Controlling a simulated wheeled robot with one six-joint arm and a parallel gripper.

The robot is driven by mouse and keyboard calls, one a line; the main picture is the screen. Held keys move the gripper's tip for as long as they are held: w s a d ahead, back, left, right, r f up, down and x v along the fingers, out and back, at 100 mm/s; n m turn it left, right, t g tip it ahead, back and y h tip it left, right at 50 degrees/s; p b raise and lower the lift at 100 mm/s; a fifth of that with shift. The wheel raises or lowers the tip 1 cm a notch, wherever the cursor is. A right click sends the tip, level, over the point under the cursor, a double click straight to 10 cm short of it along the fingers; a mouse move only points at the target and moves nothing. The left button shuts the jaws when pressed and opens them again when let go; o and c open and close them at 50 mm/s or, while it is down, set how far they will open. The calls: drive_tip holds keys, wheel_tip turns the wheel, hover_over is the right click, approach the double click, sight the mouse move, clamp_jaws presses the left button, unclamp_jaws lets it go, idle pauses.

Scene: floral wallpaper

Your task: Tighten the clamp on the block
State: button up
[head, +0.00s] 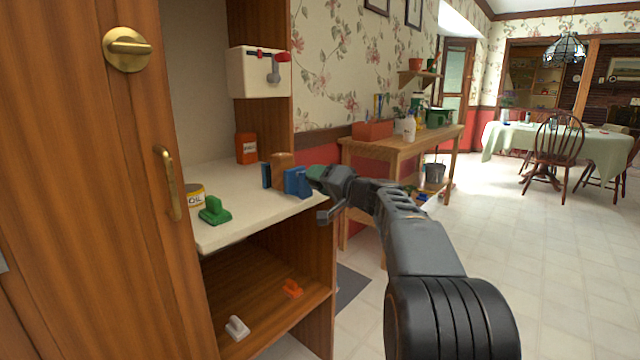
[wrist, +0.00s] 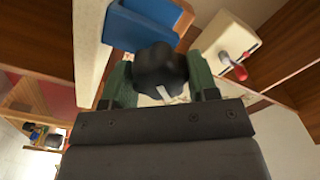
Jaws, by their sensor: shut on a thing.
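The blue clamp (head: 298,182) stands on the white counter near its right end. Its two blue jaws are on either side of a brown block (head: 283,163). In the wrist view, the blue clamp body (wrist: 147,24) is straight ahead, and a dark round knob (wrist: 160,68) with a pale mark is in front of it. My gripper (head: 318,174) is at the clamp's right side. In the wrist view, my gripper's green fingers (wrist: 160,84) are shut on the knob, one on each side. The head view does not show the knob clearly, and the jaw contact with the block is too small to judge.
An orange bottle (head: 246,148), a yellow oil can (head: 196,196) and a green object (head: 214,211) stand on the counter. A white box with a red-tipped lever (head: 262,72) is mounted above. A wooden door (head: 90,200) stands at left. A workbench (head: 400,147) is behind my arm.

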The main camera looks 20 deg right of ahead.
drive_tip(key=m+p, duration=0.1)
drive_tip(key=m, duration=0.4)
drive_tip(key=shift+m, duration=0.3)
drive_tip(key=m+p, duration=0.2)
drive_tip(key=m, duration=0.4)
drive_tip(key=shift+p, duration=0.35)
drive_tip(key=m+p, duration=0.2)
drive_tip(key=m, duration=0.2)
drive_tip(key=m+p, duration=0.3)
drive_tip(key=shift+m, duration=0.3)
drive_tip(key=shift+a+f+m+p, duration=0.1)
drive_tip(key=shift+m+p, duration=1.8)
drive_tip(key=shift+m, duration=0.2)
drive_tip(key=shift+f, duration=0.1)
drive_tip(key=o, duration=0.9)
